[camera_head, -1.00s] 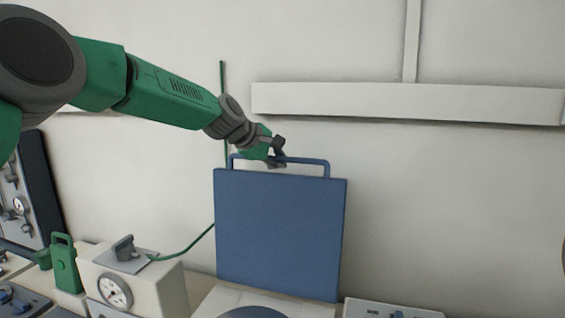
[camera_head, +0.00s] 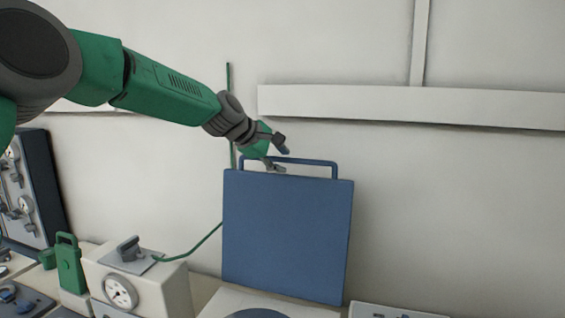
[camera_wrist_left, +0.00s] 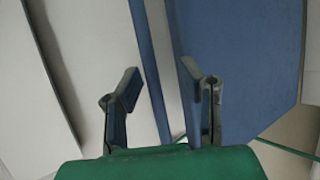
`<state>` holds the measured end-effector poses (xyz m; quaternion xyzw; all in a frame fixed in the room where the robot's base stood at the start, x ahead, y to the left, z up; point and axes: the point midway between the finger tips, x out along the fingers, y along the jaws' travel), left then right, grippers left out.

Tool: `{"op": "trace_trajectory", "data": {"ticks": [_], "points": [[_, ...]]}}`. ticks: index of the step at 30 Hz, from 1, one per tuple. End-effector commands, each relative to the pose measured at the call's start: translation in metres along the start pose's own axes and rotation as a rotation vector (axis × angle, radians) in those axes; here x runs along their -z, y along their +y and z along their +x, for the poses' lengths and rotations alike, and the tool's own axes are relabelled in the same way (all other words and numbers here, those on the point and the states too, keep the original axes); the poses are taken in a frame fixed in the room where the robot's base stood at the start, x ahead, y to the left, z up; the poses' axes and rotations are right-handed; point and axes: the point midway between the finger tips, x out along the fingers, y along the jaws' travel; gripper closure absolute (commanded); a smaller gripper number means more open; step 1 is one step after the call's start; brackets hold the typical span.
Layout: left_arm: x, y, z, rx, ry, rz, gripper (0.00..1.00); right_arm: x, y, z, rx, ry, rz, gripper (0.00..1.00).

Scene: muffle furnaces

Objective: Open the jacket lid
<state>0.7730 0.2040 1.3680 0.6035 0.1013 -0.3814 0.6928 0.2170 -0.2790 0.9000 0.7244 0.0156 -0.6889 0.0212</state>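The jacket lid (camera_head: 287,235) is a flat blue panel standing upright in the head view, with a blue bar handle (camera_head: 318,162) along its top edge. The lid (camera_wrist_left: 235,60) also fills the right of the left wrist view. My left gripper (camera_head: 284,159) is at the left part of the handle. Its fingers are spread apart. In the left wrist view, the handle bar (camera_wrist_left: 151,70) passes between the open fingers (camera_wrist_left: 160,82) with gaps on both sides. My right gripper is out of view.
A white box with a round gauge (camera_head: 121,292) and a green canister (camera_head: 69,265) stand left of the lid. A green cable (camera_head: 194,248) runs near the lid's left edge. A pale wall rail (camera_head: 410,106) is behind.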

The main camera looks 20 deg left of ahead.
Motion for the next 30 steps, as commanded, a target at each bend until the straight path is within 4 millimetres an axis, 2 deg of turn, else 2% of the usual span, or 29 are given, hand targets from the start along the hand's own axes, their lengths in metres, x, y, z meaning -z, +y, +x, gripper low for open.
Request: {"op": "trace_trajectory", "data": {"ticks": [1, 9, 15, 20, 30], "points": [[0.0, 0.001, -0.012, -0.004, 0.0, -0.001, 0.66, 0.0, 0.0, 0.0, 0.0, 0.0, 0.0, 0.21], [0.003, 0.001, -0.072, -0.008, 0.0, -0.002, 0.66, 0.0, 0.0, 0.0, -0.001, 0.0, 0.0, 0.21], [0.005, 0.001, -0.098, -0.007, 0.001, -0.002, 0.66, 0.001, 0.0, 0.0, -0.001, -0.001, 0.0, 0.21], [0.005, 0.001, -0.107, -0.007, 0.0, -0.003, 0.66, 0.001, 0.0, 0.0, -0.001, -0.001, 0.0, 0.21], [0.003, 0.001, -0.107, -0.006, 0.001, -0.001, 0.66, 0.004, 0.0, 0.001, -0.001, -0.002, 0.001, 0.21]]}}
